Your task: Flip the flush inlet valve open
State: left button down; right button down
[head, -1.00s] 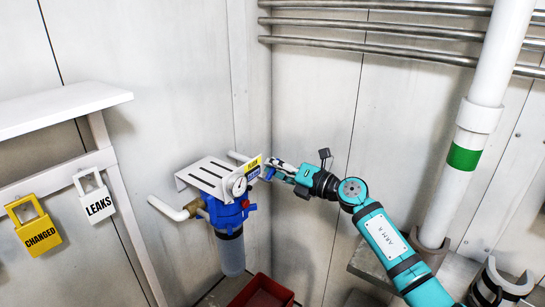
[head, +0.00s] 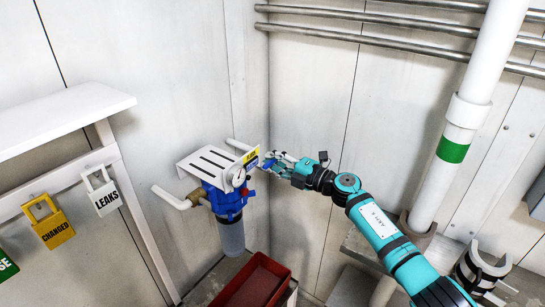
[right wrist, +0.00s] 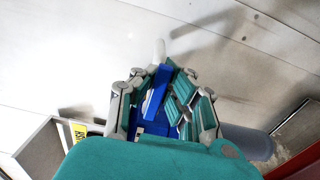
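The blue filter unit (head: 228,200) hangs in the corner under a slotted white bracket (head: 211,164), with a round gauge (head: 238,177) on its front. A blue valve lever (head: 268,164) sits at its right side, beside the yellow label (head: 250,157). My right gripper (head: 277,162) is at this lever, reaching in from the right. In the right wrist view, the blue lever (right wrist: 156,92) stands between my spread fingers, with a gap on its left side. Whether the right finger touches it is unclear. The valve body is partly hidden behind the fingers. My left gripper is not in view.
A red bin (head: 255,282) stands below the unit. White pipes (head: 172,198) project to its left. A white shelf (head: 60,122) with hanging tags (head: 54,230) is at the left. A thick white pipe (head: 448,185) with a green band rises at the right.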

jog(key=shift+d+f, duration=0.1)
jog(key=shift+f, duration=0.15)
jog(key=c, duration=1.3)
grip_release()
jog(key=shift+d+r, duration=0.1)
jog(key=v, duration=1.2)
